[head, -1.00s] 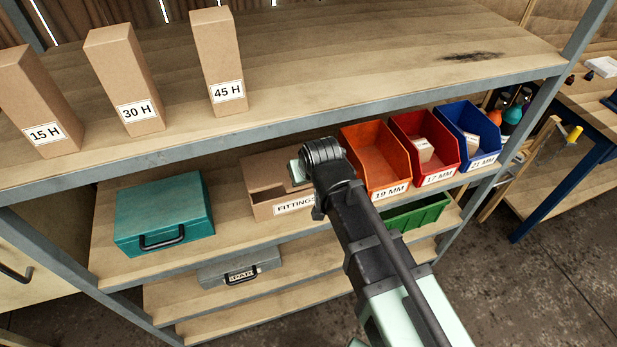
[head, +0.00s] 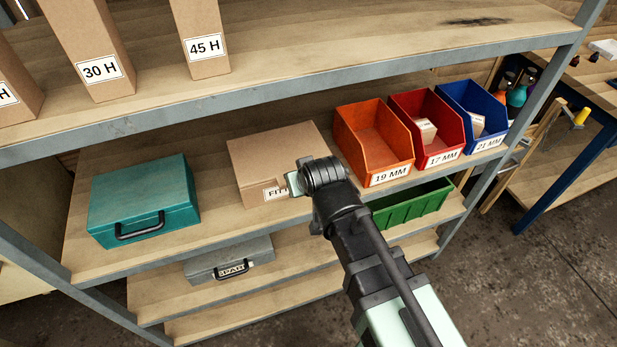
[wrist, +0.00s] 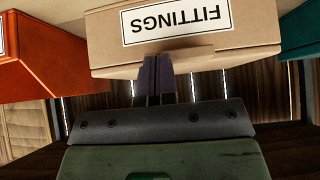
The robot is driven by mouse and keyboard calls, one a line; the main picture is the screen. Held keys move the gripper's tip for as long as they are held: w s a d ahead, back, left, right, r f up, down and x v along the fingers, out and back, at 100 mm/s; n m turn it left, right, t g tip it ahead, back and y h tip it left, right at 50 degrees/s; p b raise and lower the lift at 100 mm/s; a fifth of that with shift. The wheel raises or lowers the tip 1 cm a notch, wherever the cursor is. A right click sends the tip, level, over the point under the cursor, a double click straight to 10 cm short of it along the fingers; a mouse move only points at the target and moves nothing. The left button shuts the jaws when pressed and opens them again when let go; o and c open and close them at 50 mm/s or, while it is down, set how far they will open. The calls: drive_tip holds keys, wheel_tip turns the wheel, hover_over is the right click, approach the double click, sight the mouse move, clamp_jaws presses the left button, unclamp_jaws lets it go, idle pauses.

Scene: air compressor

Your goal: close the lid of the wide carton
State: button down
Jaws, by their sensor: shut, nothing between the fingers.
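The wide carton (head: 275,150) is plain brown cardboard with a FITTINGS label, on the middle shelf. In the head view its lid (head: 270,146) lies down over the top and looks flat. My wrist covers the carton's front right corner and part of the label there. In the wrist view the carton (wrist: 255,40) appears upside down with its label facing me. My gripper (wrist: 155,82) is shut and empty, its fingertips at the carton's front top edge. Whether they touch it, I cannot tell. The fingers are hidden in the head view.
A teal case (head: 143,200) stands left of the carton, an orange bin (head: 372,140) close on its right. Red (head: 428,125) and blue (head: 475,115) bins follow. The upper shelf (head: 330,50) overhangs the carton. A grey case (head: 230,260) and green bin (head: 412,202) sit below.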

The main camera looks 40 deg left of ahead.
drive_tip(key=shift+r, duration=0.1)
drive_tip(key=p+v, duration=0.8)
drive_tip(key=v, duration=0.2)
drive_tip(key=shift+d+r, duration=0.25)
drive_tip(key=w+d+f+m+g+h, duration=0.1)
drive_tip(key=w+d+m, duration=0.3)
drive_tip(key=d, duration=1.1)
drive_tip(key=w+d+f+m+g+h, duration=0.1)
drive_tip(key=w+d+m+h, duration=0.2)
drive_tip(key=d, duration=1.2)
drive_tip(key=w+d+f+m+g+h, duration=0.1)
drive_tip(key=w+d+m, duration=0.3)
drive_tip(key=d, duration=1.1)
drive_tip(key=w+g+h, duration=0.1)
drive_tip(key=w, duration=0.1)
drive_tip(key=shift+w+f+m+h, duration=0.3)
drive_tip(key=shift+f+m, duration=0.1)
